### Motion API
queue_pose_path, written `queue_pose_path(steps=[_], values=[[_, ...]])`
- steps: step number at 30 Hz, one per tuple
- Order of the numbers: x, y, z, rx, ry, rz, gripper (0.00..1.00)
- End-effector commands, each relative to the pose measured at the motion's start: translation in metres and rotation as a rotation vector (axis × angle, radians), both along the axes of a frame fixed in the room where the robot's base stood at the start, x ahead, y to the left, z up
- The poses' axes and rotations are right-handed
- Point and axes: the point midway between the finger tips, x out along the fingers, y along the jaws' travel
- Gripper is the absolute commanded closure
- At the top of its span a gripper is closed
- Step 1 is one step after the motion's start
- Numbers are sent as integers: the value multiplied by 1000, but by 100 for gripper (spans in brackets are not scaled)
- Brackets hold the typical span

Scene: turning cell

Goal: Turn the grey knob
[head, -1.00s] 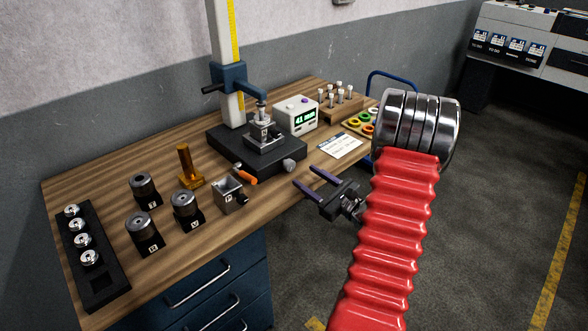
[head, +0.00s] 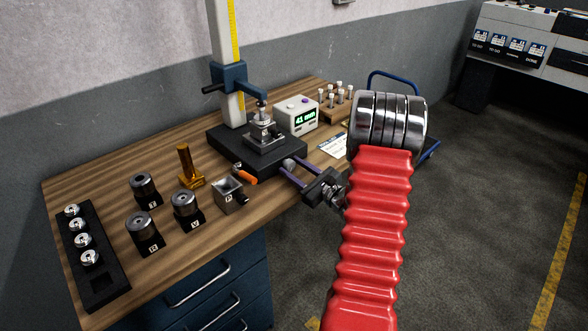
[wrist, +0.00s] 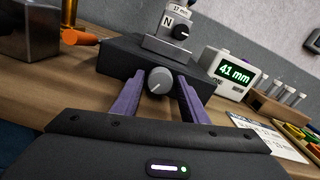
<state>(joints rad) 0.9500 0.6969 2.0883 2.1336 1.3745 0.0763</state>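The grey knob (wrist: 159,80) sits on the front face of the black stand base (head: 222,146), with a pale pointer line on its face towards the lower left. My gripper (head: 286,166) is at the base's front right edge with its two purple fingers apart. In the wrist view my gripper (wrist: 160,84) has one finger on each side of the knob, open and apart from it as far as I can see. In the head view the fingers largely hide the knob. The display box (head: 297,115) reads 41 mm.
An orange-handled tool (head: 243,174) and a small metal box (head: 229,194) lie just left of my gripper. Several black-based cylinders (head: 143,232) stand further left. A white card (head: 332,145) lies to the right, and a wooden pin rack (head: 337,111) stands behind.

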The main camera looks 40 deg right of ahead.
Motion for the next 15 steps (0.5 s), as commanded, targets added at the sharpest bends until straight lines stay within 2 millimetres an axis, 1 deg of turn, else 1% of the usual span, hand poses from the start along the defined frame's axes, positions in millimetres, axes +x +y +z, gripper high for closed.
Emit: queue_pose_path(steps=[1, 2, 12, 13, 15], values=[[0, 0, 0, 0, 0, 0, 64], [0, 0, 0, 0, 0, 0, 66], [0, 0, 0, 0, 0, 0, 90], [0, 0, 0, 0, 0, 0, 92], [0, 0, 0, 0, 0, 0, 92]])
